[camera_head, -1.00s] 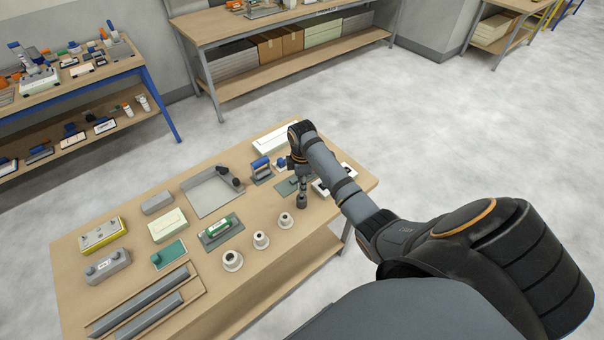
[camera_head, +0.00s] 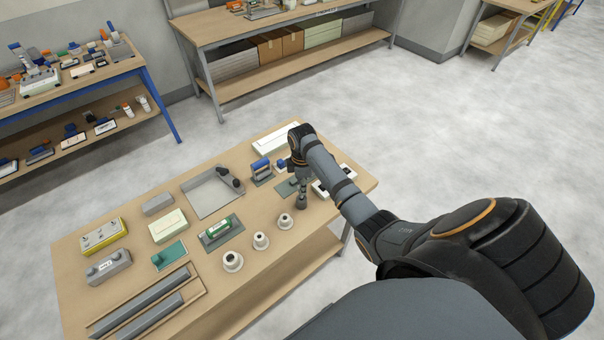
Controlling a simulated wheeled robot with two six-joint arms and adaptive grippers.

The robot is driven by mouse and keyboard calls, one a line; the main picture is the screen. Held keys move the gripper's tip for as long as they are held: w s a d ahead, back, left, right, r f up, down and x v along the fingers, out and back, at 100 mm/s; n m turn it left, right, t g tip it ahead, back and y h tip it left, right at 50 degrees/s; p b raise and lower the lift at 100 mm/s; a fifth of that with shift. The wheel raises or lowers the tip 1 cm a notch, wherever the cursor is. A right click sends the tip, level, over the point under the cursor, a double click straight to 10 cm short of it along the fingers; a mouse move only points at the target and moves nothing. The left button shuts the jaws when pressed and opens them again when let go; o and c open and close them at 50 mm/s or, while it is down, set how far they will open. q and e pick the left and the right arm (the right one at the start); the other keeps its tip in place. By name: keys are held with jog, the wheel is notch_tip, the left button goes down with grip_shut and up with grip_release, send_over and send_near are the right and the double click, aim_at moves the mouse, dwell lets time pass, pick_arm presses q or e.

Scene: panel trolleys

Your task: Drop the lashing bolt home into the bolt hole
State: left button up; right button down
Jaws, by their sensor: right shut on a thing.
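My right gripper (camera_head: 302,188) points down over the right part of the wooden table. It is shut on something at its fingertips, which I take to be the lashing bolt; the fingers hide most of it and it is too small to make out. A dark grey piece shows right under the fingertips, and I cannot tell whether it is the held thing or a part on the table. The bolt hole cannot be made out; a grey-green plate (camera_head: 284,188) lies just left of the gripper. My left gripper is not in view.
Three pale round collars (camera_head: 261,241) stand near the table's front edge. A grey tray (camera_head: 205,197) holds a dark object. A blue-handled piece (camera_head: 261,168) and a white box (camera_head: 276,138) lie behind the gripper. A white part (camera_head: 321,187) is close on its right, partly behind my arm.

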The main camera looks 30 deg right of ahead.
jog(key=shift+f+b, duration=1.1)
jog(key=shift+f, duration=1.35)
jog(key=c, duration=1.1)
grip_release()
jog(key=shift+o, duration=0.2)
notch_tip(320, 180, up, 3)
jog(key=p, duration=0.3)
jog(key=shift+r+p, duration=0.15)
jog(key=shift+p, duration=0.15)
jog(key=shift+r, duration=2.35)
